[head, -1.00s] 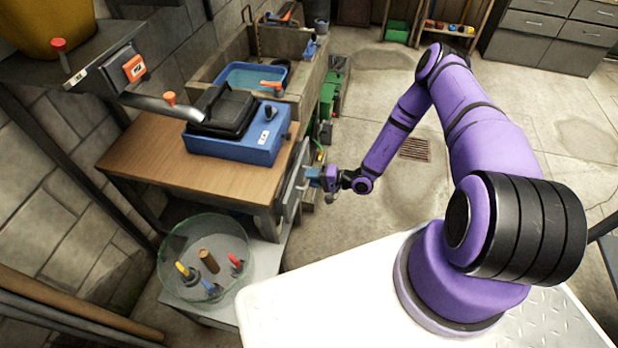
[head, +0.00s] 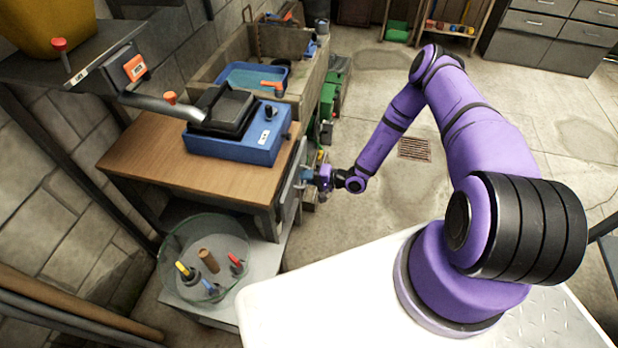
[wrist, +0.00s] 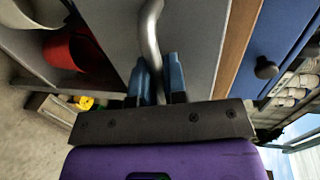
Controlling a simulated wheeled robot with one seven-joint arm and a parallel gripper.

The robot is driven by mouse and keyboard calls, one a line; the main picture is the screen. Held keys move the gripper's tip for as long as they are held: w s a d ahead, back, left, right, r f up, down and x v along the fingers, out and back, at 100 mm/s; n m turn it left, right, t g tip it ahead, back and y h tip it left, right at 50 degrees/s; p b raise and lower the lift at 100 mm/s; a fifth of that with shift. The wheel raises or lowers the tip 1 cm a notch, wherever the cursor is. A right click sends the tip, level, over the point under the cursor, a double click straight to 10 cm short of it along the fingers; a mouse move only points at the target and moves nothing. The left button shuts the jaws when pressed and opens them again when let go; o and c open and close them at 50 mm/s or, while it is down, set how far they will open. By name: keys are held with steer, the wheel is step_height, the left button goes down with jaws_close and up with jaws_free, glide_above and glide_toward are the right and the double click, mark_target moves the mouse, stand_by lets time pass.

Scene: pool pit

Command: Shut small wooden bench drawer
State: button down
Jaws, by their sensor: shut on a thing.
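The wooden bench (head: 160,155) stands at left in the head view. The grey front of its drawer (head: 289,193) shows at the bench's right end, close to the bench edge. In the wrist view the grey drawer front (wrist: 195,45) fills the middle, with a curved metal handle (wrist: 150,28) on it. My gripper (head: 305,175) is at this front. In the wrist view its blue fingers (wrist: 158,78) lie on both sides of the handle and are shut on it. I cannot tell exactly how large any gap behind the drawer front is.
A blue device (head: 240,145) with a black top sits on the bench. A stone sink (head: 308,72) stands behind. A glass bowl (head: 170,265) with several tools is on the lower shelf in front. The floor around the drain grate (head: 414,149) is clear.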

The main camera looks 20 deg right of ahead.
mark_target(297, 175)
steer(key=shift+r+x, duration=0.15)
steer(key=shift+x, duration=0.6)
steer(key=shift+r+x, duration=0.15)
steer(key=shift+x, duration=0.6)
steer(key=c, duration=1.2)
jaws_free()
steer(key=shift+w+a, duration=0.1)
steer(key=shift+a, duration=0.05)
steer(key=v, duration=1.1)
steer(key=shift+w+r, duration=0.1)
